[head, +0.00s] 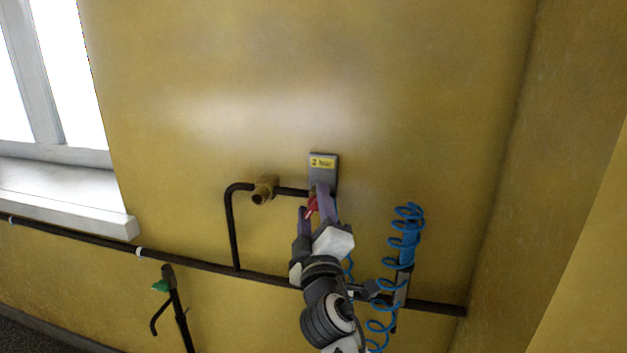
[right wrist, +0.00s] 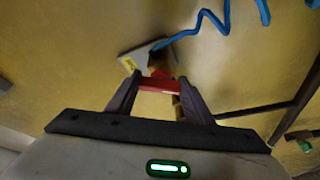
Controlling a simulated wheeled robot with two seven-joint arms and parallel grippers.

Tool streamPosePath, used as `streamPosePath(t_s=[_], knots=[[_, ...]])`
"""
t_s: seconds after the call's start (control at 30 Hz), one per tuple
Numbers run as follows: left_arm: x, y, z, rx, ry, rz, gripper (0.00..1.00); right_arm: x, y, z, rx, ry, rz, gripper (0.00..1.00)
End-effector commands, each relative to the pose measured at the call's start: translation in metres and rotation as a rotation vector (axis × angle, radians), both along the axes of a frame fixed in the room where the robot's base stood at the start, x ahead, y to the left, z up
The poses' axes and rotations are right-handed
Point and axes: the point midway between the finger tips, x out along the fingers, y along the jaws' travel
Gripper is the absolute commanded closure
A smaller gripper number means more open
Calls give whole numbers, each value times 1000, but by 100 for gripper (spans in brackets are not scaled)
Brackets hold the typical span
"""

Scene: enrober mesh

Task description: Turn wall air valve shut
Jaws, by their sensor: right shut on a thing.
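The wall air valve has a red handle (head: 311,205), partly hidden by my right gripper in the head view. The red handle also shows in the right wrist view (right wrist: 157,84), between the two fingers. My right gripper (head: 318,204) is shut on the red handle. A grey plate with a yellow label (head: 323,162) is on the wall just above the valve. A brass fitting (head: 264,189) sits on the dark pipe to the left of the valve. The valve body is mostly hidden behind the fingers. My left gripper is not in view.
A dark pipe (head: 190,261) runs low along the yellow wall. A coiled blue hose (head: 403,240) hangs close to the right of my right arm. A green-handled fitting (head: 161,286) is at the lower left. A window sill (head: 65,200) juts out at left. The upper wall is clear.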

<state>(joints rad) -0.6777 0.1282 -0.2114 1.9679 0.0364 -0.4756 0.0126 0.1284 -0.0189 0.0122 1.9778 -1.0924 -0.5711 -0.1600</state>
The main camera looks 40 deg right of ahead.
Motion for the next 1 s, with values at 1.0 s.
streamPosePath(t_s=[1.0], knots=[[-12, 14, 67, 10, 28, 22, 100, 0, 0, 0, -379, 441, -1, 76]])
